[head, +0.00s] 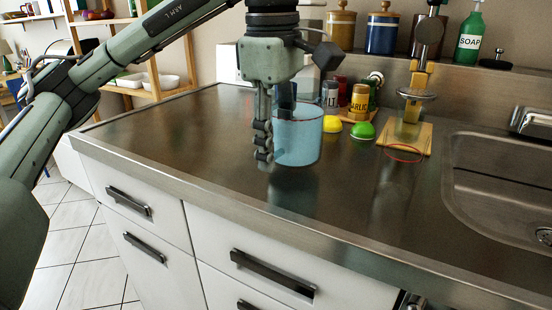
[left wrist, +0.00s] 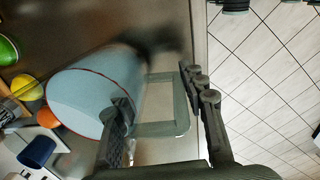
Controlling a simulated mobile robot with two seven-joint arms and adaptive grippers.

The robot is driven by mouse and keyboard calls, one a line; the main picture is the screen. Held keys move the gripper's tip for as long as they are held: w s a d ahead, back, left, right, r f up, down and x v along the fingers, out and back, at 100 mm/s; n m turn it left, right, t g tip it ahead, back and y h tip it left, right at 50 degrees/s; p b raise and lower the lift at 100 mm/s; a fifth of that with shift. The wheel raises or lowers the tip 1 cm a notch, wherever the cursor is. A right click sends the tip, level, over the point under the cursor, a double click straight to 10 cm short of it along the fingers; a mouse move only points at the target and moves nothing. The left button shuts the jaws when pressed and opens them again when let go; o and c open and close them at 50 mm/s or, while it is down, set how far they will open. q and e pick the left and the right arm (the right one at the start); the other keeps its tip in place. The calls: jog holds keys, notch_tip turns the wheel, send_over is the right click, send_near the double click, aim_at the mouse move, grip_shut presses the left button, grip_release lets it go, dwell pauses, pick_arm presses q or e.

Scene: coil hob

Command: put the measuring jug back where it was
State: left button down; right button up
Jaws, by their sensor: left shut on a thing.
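The measuring jug (head: 299,142) is a clear blue cup with a red line near its rim. It appears upright, a little above the steel worktop, with its blurred reflection below. My left gripper (head: 265,150) points down at the jug's left side and is shut on it, at the handle side. In the left wrist view, the jug (left wrist: 90,95) lies on the left, and its squared handle (left wrist: 165,128) reaches between the fingers of the gripper (left wrist: 160,120). My right gripper is not seen.
A thin red ring (head: 404,153) shows at a wooden board (head: 418,144) right of the jug. Yellow (head: 331,124) and green (head: 363,131) round items and spice jars (head: 359,98) stand behind. The sink (head: 500,185) is at right. The left worktop (head: 170,120) is clear.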

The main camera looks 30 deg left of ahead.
pick_arm(q)
jog(key=shift+f, duration=0.9)
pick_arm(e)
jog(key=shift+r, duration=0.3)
pick_arm(q)
jog(key=shift+f, duration=0.1)
jog(key=shift+f, duration=0.1)
jog(key=c, duration=0.9)
grip_release()
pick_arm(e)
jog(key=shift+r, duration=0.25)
